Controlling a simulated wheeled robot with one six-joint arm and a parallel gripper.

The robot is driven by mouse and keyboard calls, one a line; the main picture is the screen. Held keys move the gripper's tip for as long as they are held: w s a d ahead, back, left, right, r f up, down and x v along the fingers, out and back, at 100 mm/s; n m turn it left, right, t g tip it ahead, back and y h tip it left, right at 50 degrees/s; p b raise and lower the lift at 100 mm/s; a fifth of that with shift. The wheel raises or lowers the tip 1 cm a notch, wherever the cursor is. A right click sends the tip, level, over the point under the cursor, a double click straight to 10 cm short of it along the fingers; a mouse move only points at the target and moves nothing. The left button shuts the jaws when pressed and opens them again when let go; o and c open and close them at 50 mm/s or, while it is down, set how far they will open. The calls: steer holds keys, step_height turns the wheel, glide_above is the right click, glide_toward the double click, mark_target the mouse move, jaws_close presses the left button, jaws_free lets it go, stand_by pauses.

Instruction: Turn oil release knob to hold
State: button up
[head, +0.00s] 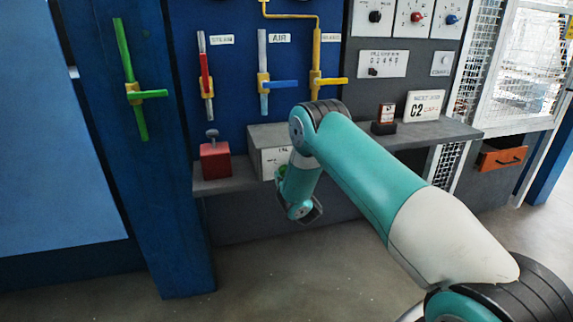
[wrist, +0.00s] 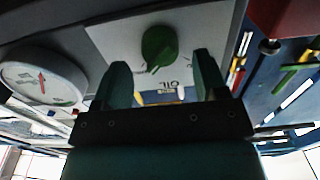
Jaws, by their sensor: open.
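The green oil knob (wrist: 160,47) sits on a white panel (wrist: 112,38) marked OIL, which appears upside down in the wrist view. My gripper (wrist: 162,80) is open, with one finger on each side below the knob in that view. The fingers look apart from the knob, and nothing is between them. In the head view, the white panel (head: 270,161) is on the front of a grey box, partly hidden by my arm. My gripper's fingers cannot be made out clearly there.
A round gauge (wrist: 42,82) with a red needle is beside the panel in the wrist view. A red box (head: 215,161) with a grey knob stands left of the grey box on a shelf. Coloured pipes with levers (head: 277,84) run above. The floor (head: 255,270) in front is clear.

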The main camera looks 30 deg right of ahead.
steer(key=shift+p+x, duration=0.45)
steer(key=shift+x, duration=0.65)
steer(key=c, duration=0.9)
